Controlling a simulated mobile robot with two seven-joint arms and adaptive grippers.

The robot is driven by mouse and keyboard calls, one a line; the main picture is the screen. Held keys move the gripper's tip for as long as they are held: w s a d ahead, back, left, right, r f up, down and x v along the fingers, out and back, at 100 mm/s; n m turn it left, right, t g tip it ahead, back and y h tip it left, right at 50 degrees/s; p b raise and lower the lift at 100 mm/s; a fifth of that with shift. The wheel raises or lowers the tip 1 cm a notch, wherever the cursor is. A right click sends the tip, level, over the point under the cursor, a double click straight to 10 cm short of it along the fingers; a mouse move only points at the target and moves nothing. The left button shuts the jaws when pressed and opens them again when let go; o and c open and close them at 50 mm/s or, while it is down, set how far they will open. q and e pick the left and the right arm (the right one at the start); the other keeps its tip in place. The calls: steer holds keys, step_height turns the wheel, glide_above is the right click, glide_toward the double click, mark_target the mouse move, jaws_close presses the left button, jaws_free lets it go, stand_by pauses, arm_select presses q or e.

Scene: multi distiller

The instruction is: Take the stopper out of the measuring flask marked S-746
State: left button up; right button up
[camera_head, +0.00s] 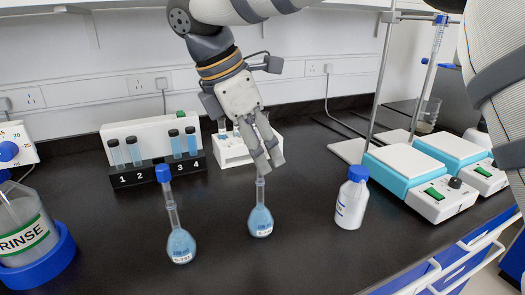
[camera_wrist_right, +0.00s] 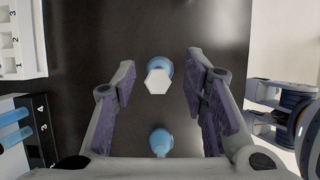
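Two measuring flasks with blue liquid stand upright on the black bench. The right flask (camera_head: 261,221) has a pale stopper, seen from above as a white hexagon (camera_wrist_right: 158,82). Their labels are too small to read surely, so I cannot tell which is S-746. My right gripper (camera_head: 266,163) points down over the right flask. Its fingers (camera_wrist_right: 160,95) are open, one on each side of the pale stopper, with gaps. My left gripper is not in view.
A black numbered rack (camera_head: 150,175) with vials and a white rack (camera_head: 229,156) stand behind. A white blue-capped bottle (camera_head: 351,205) stands right, near stirrer hotplates (camera_head: 400,163). A rinse beaker (camera_head: 25,232) is at left. Bench between flasks and bottle is clear.

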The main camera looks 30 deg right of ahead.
steer(key=shift+w+d+f, duration=0.1)
steer(key=shift+f, duration=0.15)
steer(key=c, duration=0.8)
steer(key=shift+r, duration=0.15)
steer(key=shift+r, duration=0.35)
steer(key=s+a+r, duration=0.1)
steer(key=r, duration=0.2)
steer(key=s+a+r, duration=0.1)
steer(key=s+r, duration=0.1)
steer(key=s+a+r, duration=0.1)
steer(key=r, duration=0.2)
steer(key=shift+s+a+r, duration=0.15)
steer(key=shift+r, duration=0.2)
steer(key=s+a+r, duration=0.1)
steer(key=s, duration=0.1)
steer(key=s+a+r, duration=0.1)
steer(key=s+a, duration=0.1)
steer(key=s+a+r, duration=0.1)
steer(key=s+a, duration=0.1)
steer(key=s, duration=0.1)
steer(key=shift+r, duration=0.15)
